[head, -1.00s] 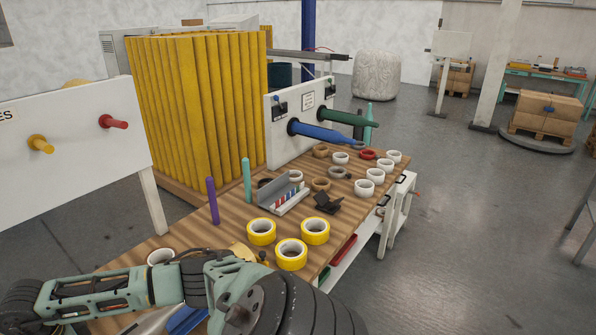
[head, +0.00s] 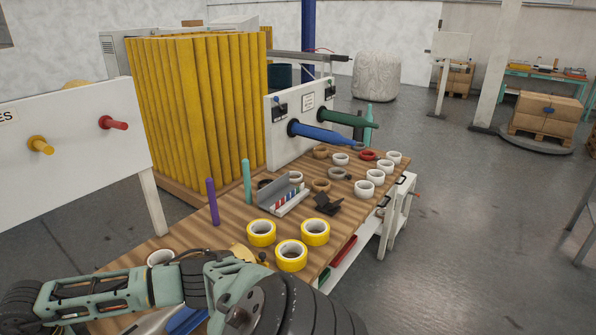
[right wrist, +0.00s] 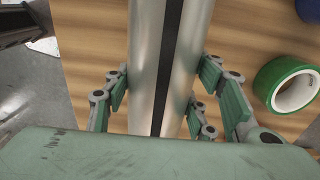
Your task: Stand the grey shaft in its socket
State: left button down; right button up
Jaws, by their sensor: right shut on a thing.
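The grey shaft (right wrist: 144,60) shows in the right wrist view as a long, shiny metal bar with a dark stripe along its length. It runs from the top of the picture down between the fingers of my right gripper (right wrist: 165,92), which is shut on it. The shaft's ends are out of the picture. I cannot make out the shaft or its socket in the head view. My left gripper is not in view, and an arm of mine crosses the bottom left of the head view.
A green tape roll (right wrist: 288,86) lies right of the right gripper on the wooden bench (head: 185,232). Purple (head: 212,201) and teal (head: 247,180) rods stand upright there. Yellow rolls (head: 291,256) lie nearby. Blue (head: 322,133) and green (head: 350,119) shafts jut from a white panel (head: 300,101).

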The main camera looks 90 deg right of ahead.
jog(key=shift+w+d+r, duration=0.1)
jog(key=shift+r, duration=0.05)
jog(key=shift+d, duration=0.3)
jog(key=shift+s+d, duration=0.9)
jog(key=shift+d, duration=0.25)
jog(key=shift+w+r+p, duration=0.1)
jog(key=shift+r+p, duration=0.25)
jog(key=shift+r, duration=0.55)
jog(key=shift+r+p, duration=1.4)
jog(key=shift+r, duration=1.2)
